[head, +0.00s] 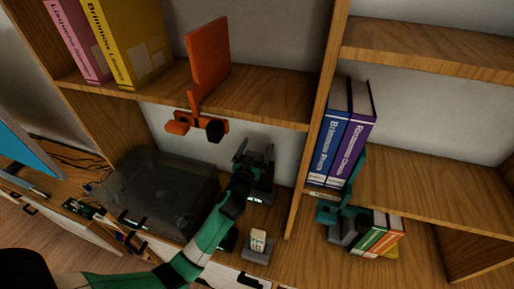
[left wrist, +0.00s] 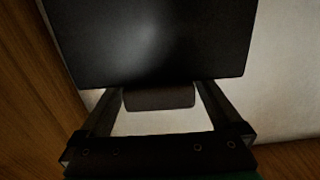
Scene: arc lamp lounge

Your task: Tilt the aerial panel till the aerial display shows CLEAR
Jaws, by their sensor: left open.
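A dark, smooth flat panel (left wrist: 160,40) fills the upper middle of the left wrist view, and I take it to be the aerial panel. A dark block (left wrist: 160,98) sits at its lower edge, between my fingers. My left gripper (left wrist: 160,92) is open, with one finger on each side of this block; contact cannot be told. In the head view my left gripper (head: 254,158) is in the lower middle shelf bay, beside a dark object (head: 262,184). No readable aerial display shows.
An orange upright plate (head: 208,55) with an orange-and-black fitting stands at the upper shelf edge, above my gripper. A dark, clear-lidded box (head: 165,190) is left of my arm. A small cream block (head: 258,241) is below. Books (head: 345,140) stand right of the divider.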

